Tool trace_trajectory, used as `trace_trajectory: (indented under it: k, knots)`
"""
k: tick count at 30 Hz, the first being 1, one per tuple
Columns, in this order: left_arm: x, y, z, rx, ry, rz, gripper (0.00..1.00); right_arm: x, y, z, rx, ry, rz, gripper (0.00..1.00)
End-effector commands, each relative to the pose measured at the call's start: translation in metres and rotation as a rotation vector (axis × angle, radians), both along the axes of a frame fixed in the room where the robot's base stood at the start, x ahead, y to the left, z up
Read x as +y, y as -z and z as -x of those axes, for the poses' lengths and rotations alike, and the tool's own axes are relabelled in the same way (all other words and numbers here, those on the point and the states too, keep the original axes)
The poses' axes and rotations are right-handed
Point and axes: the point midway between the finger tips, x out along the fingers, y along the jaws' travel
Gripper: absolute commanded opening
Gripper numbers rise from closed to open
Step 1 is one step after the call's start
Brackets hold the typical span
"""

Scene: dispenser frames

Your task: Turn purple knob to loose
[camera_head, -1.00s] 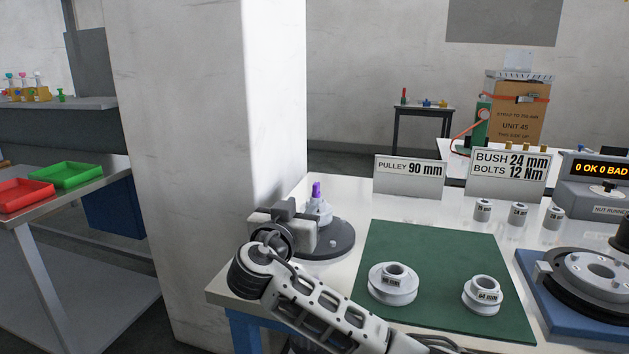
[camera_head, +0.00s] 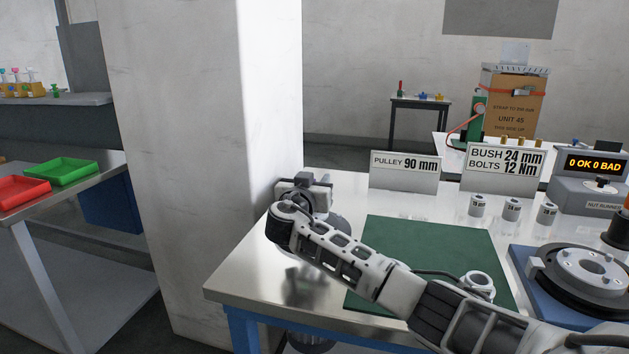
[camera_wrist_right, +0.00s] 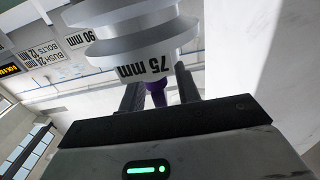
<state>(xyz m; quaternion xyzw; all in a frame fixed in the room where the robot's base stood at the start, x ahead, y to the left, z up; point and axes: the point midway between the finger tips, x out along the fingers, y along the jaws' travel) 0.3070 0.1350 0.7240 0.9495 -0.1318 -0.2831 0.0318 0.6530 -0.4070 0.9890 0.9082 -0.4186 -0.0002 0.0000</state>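The purple knob (camera_wrist_right: 157,94) shows in the right wrist view, below a pale grey stepped pulley (camera_wrist_right: 150,55) marked 75 mm. My right gripper (camera_wrist_right: 160,92) has its two fingers apart, one on either side of the knob. I see no clear sign that the fingers press on it. My own arm and gripper hide the knob and most of the base there. My left gripper is not in view.
A white pillar (camera_head: 205,150) stands close to the left of my right gripper. A green mat (camera_head: 440,245) with a pulley (camera_head: 479,280) lies to the right on the table. Several small bushes (camera_head: 511,210) and signs (camera_head: 405,170) stand behind. A blue fixture (camera_head: 540,308) is at the right.

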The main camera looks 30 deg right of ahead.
Motion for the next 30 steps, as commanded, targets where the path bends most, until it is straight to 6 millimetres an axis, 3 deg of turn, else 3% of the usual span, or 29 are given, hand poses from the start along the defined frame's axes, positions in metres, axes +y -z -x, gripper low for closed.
trace_trajectory:
  k: [2, 5, 17, 30]
  knots:
    - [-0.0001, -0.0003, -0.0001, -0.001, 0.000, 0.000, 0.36, 0.0002, -0.0002, 0.0001, 0.000, 0.000, 0.000, 0.27]
    - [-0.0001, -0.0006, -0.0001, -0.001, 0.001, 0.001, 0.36, 0.0002, -0.0002, 0.0002, 0.000, 0.000, 0.000, 0.00]
    - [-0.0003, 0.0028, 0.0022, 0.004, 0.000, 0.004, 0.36, 0.0004, 0.0007, 0.0002, -0.001, -0.035, 0.001, 0.00]
    - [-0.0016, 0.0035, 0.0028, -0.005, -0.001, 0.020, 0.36, 0.0039, 0.0012, -0.0022, 0.001, -0.345, -0.001, 0.00]
